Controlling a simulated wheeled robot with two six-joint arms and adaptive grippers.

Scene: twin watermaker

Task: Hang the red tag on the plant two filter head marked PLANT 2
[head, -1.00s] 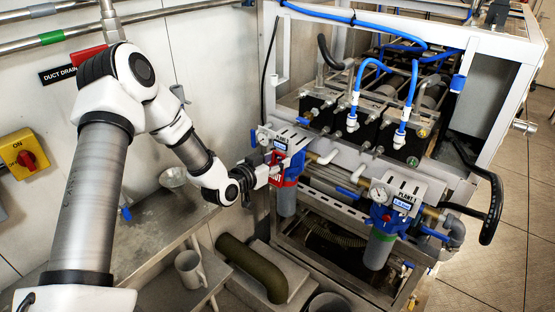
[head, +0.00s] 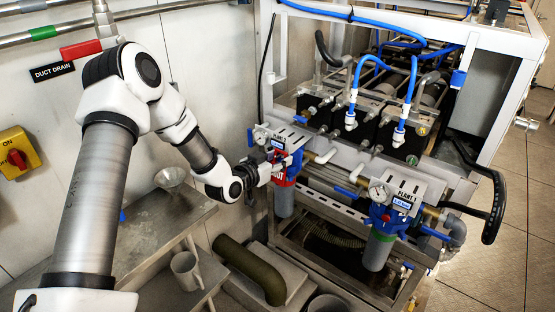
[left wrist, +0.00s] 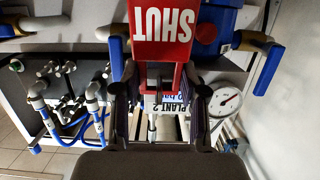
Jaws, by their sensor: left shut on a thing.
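The red tag (left wrist: 165,35), lettered SHUT, is held between the fingers of my left gripper (left wrist: 160,98) in the left wrist view, where its text is upside down. In the head view the tag (head: 282,180) shows at the front of the left filter head (head: 293,138), partly behind my left gripper (head: 271,168). The label PLANT 2 (left wrist: 170,106) shows between the fingers in the left wrist view, upside down. The tag overlaps the blue filter body; I cannot tell whether it touches or hooks on anything. My right gripper is out of view.
A second filter head (head: 402,190) with a gauge stands to the right. Blue hoses (head: 412,85) and a white frame (head: 440,38) rise behind.

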